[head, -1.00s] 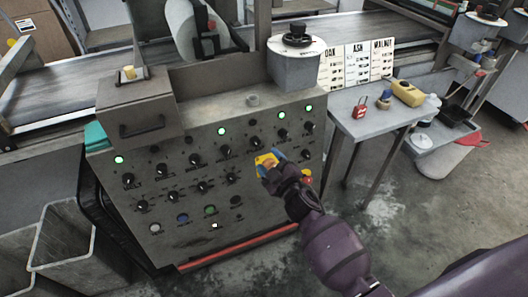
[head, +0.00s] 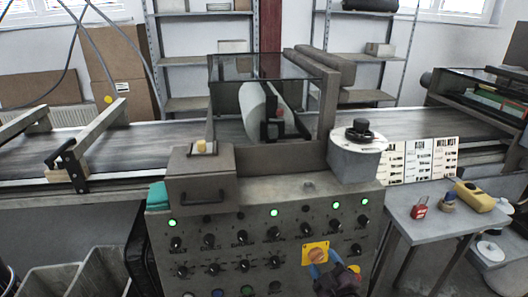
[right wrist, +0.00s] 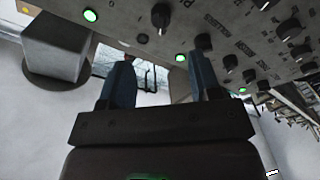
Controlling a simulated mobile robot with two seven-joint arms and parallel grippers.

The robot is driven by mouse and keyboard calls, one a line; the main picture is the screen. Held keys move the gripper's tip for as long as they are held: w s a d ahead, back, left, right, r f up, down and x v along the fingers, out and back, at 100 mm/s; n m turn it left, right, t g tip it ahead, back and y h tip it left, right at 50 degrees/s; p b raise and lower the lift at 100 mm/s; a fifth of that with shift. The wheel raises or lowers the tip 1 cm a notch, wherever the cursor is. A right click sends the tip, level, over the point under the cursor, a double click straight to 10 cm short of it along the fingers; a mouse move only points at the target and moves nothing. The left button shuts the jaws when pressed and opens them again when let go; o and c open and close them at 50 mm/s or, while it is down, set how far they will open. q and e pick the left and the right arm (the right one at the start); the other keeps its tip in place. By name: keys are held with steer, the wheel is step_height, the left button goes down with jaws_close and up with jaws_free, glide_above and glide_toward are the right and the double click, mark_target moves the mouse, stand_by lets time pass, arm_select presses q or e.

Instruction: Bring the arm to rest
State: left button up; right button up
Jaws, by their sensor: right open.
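My right gripper (head: 325,268) shows at the bottom of the head view, in front of the grey control panel (head: 225,228). Its blue fingertips are just below an orange knob on a yellow plate (head: 316,250); I cannot tell whether they touch it. In the right wrist view the two blue fingers of my right gripper (right wrist: 162,78) stand apart with nothing between them. The panel's black knobs (right wrist: 161,16) and green lights lie beyond the fingers there. Most of my right arm is out of the head view. My left gripper is not in view.
A side table (head: 436,232) at the right carries a red padlock (head: 420,208) and a yellow bottle (head: 474,196). A conveyor (head: 130,143) runs behind the panel. Grey bins (head: 52,282) stand at the lower left. A round-topped post (head: 357,158) rises at the panel's right.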

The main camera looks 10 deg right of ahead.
steer(key=s+d+f+m+g, duration=0.1)
steer(key=s+f+m+g, duration=0.1)
steer(key=s, duration=0.7)
steer(key=s+d+f+m+g+h+p, duration=0.1)
steer(key=s+m, duration=0.3)
steer(key=s, duration=0.5)
steer(key=s+d+f+m+g+h+p, duration=0.1)
steer(key=s+d+f+m+g, duration=0.1)
steer(key=s, duration=0.7)
steer(key=shift+d+f+m+g, duration=0.4)
steer(key=shift+d+g, duration=0.35)
steer(key=shift+g, duration=0.15)
steer(key=shift+s, duration=0.1)
stand_by(0.6)
